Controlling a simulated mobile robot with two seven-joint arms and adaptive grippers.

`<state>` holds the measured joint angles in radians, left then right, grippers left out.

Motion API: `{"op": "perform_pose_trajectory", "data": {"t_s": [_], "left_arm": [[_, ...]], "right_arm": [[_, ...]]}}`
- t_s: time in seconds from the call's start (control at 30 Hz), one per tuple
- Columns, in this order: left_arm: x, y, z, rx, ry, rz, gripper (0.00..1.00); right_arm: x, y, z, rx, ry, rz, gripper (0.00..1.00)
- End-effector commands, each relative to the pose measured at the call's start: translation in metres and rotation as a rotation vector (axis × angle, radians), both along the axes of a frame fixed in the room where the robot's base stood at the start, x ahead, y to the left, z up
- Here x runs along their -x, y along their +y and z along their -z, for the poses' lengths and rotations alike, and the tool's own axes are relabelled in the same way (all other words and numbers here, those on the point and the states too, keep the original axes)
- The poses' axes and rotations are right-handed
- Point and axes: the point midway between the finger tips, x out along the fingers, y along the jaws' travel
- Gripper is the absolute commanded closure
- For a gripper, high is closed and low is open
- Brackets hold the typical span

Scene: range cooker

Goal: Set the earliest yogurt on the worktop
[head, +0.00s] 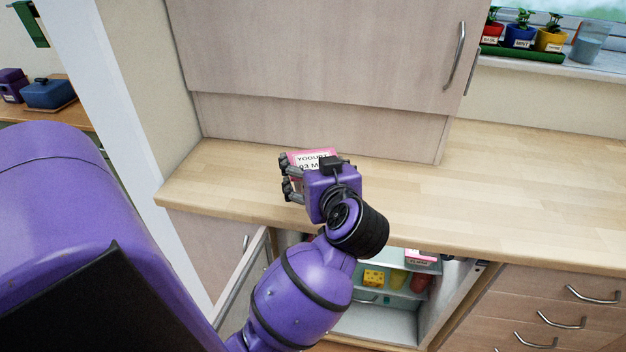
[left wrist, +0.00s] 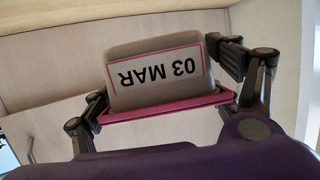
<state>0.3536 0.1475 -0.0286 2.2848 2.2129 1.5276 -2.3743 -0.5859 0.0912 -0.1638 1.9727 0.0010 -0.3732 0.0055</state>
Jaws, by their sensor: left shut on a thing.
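A pink yogurt pot (head: 308,157) with a white label reading "YOGURT" and "03 M..." is at my left gripper (head: 288,177), over the worktop (head: 520,195). In the left wrist view the pot (left wrist: 158,75) shows its label "03 MAR" upside down, with a finger on each side. My left gripper (left wrist: 165,90) is shut on it. I cannot tell whether the pot touches the worktop. Another pink-and-white labelled pot (head: 422,257) sits in the open fridge below; its label is too small to read. My right gripper is not in view.
The open fridge (head: 385,322) under the worktop holds a yellow cheese-like block (head: 374,278) and coloured cups. Its door (head: 243,283) stands open at the left. A cabinet (head: 320,60) rises behind the worktop. The worktop's right part is clear. Potted herbs (head: 520,37) stand on the windowsill.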

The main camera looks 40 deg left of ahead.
Motion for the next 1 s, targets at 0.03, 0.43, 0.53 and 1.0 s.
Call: {"op": "perform_pose_trajectory", "data": {"t_s": [0.03,0.43,0.53,1.0], "left_arm": [[-0.01,0.01,0.007,-0.004,0.004,-0.001,0.51],[-0.054,0.05,0.063,0.0,0.002,0.001,0.51],[-0.057,0.052,0.066,0.0,-0.002,0.002,0.51],[-0.063,0.058,0.105,-0.001,-0.003,0.003,0.51]], "right_arm": [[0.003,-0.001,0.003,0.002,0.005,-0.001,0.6],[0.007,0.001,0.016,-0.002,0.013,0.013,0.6],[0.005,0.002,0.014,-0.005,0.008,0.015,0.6],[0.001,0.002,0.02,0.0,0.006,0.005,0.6]]}}
